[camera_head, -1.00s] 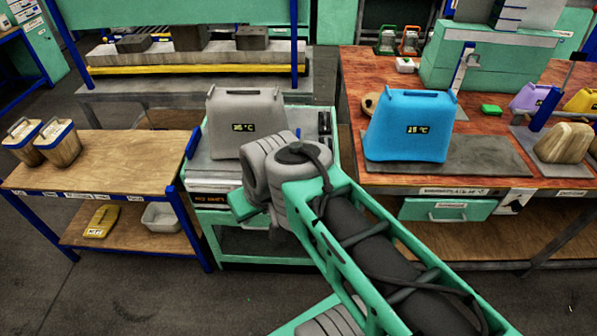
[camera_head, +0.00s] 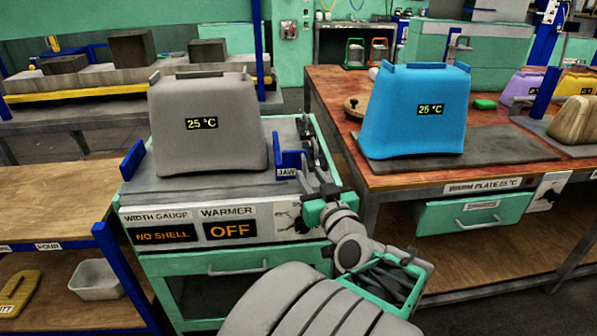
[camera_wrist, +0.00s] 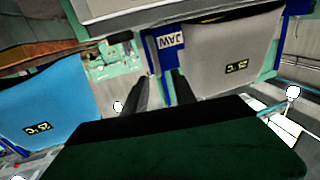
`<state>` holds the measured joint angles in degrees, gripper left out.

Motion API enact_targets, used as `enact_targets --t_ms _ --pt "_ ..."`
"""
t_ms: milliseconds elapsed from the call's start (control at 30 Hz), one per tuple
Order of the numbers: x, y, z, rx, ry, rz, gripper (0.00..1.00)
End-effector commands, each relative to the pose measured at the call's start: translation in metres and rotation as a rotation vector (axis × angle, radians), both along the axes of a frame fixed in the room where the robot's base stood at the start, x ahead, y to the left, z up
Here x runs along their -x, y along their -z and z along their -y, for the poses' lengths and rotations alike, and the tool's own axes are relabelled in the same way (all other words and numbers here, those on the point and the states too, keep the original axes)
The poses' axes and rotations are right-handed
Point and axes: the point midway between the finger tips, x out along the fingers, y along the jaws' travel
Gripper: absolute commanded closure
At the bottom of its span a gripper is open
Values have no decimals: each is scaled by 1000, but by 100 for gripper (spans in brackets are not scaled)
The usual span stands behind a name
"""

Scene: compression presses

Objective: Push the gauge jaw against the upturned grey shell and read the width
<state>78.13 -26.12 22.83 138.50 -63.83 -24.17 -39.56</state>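The upturned grey shell (camera_head: 205,145) stands on the bench gauge, its own label reading 25 °C. The blue gauge jaw (camera_head: 290,164), labelled JAW, is just right of the shell with what looks like a narrow gap. A blue stop (camera_head: 133,160) is at the shell's left. The width display (camera_head: 162,235) reads NO SHELL. My gripper (camera_head: 326,190) is right of the jaw, near the bench's front right corner. In the wrist view its two dark fingers (camera_wrist: 161,84) are apart and empty, with the jaw (camera_wrist: 168,50) ahead and the grey shell (camera_wrist: 232,60) beyond it.
The warmer display (camera_head: 230,230) reads OFF. A blue shell (camera_head: 417,110) stands on the warm plate (camera_head: 510,150) to the right. A wooden shelf table (camera_head: 50,195) is at left.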

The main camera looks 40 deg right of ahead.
Motion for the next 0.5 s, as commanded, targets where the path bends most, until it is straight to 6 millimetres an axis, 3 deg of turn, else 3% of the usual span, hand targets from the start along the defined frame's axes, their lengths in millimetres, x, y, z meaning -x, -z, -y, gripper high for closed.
enact_targets --t_ms 200,500 --pt "-39 0 17 -2 -1 -2 68" --pt "-53 0 23 -1 1 -2 68"
